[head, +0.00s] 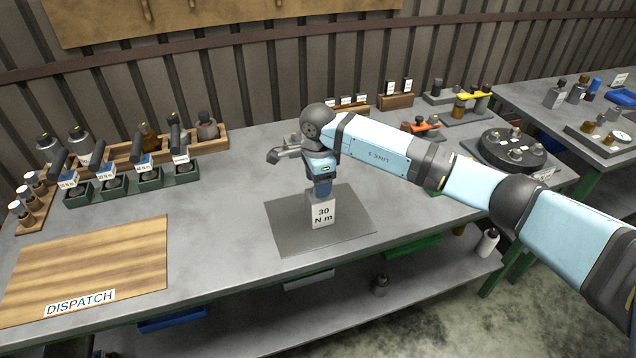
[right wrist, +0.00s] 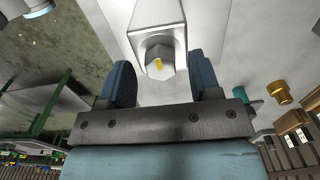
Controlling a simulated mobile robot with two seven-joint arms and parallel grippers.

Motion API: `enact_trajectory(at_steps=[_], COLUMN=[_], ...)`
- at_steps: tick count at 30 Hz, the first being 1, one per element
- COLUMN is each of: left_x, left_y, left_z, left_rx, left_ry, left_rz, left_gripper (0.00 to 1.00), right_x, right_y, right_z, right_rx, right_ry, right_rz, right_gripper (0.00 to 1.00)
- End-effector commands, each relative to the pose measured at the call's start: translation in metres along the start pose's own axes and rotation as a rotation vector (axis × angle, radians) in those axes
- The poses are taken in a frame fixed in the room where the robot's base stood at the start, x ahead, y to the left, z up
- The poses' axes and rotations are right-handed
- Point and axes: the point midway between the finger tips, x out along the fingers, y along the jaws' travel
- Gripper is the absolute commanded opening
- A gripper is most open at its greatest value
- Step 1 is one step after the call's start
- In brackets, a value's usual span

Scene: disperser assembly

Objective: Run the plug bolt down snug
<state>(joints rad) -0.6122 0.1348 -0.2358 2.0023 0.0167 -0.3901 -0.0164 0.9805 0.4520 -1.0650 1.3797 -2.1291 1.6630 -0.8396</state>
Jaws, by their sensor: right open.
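A grey block labelled "30 N m" (head: 322,212) stands on a dark grey mat (head: 283,237) near the middle of the bench. My right gripper (head: 322,190) points down at the top of this block. The blue fingers of my right gripper (right wrist: 159,66) are apart, one on either side of the bolt head, with visible gaps. In the head view the bolt head is hidden by the gripper. My left gripper is not in view.
A wooden DISPATCH board (head: 90,265) lies at the front left. Racks with bottles and green-based holders (head: 180,177) stand at the back left. A round black carousel (head: 511,150) and small fixtures stand at the right. The bench between the board and the mat is clear.

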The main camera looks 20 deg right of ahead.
Motion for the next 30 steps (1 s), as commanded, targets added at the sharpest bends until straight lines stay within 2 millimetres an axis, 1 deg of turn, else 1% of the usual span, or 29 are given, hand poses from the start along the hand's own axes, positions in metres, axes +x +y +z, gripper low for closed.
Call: enact_trajectory(at_steps=[3, 5, 13, 14, 15, 20, 21, 30], left_x=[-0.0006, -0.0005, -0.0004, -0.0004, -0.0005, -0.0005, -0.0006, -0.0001], left_y=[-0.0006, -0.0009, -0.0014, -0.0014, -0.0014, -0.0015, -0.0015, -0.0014], left_z=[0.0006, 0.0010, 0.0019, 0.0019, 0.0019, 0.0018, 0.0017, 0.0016], left_rx=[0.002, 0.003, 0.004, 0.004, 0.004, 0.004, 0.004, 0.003], left_ry=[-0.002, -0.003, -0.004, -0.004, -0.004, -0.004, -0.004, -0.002], left_rz=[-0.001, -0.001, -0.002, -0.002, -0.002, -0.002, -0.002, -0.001], left_gripper=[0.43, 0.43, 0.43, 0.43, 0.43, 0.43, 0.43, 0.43], right_x=[0.0097, 0.0123, 0.0139, 0.0138, 0.0138, 0.0136, 0.0136, 0.0136], right_y=[0.0002, 0.0003, 0.0000, 0.0000, 0.0000, 0.0000, 0.0000, -0.0004], right_z=[0.0000, -0.0001, -0.0001, -0.0001, -0.0001, 0.0000, 0.0000, -0.0001], right_rx=[0.000, 0.000, 0.000, 0.000, 0.000, 0.000, 0.000, 0.035], right_ry=[0.000, 0.000, 0.000, 0.000, 0.000, 0.000, 0.000, 0.000], right_rz=[0.000, 0.001, 0.000, 0.000, -0.001, -0.001, -0.001, -0.002], right_gripper=[0.57, 0.57, 0.57, 0.55, 0.46, 0.09, 0.08, 0.08])
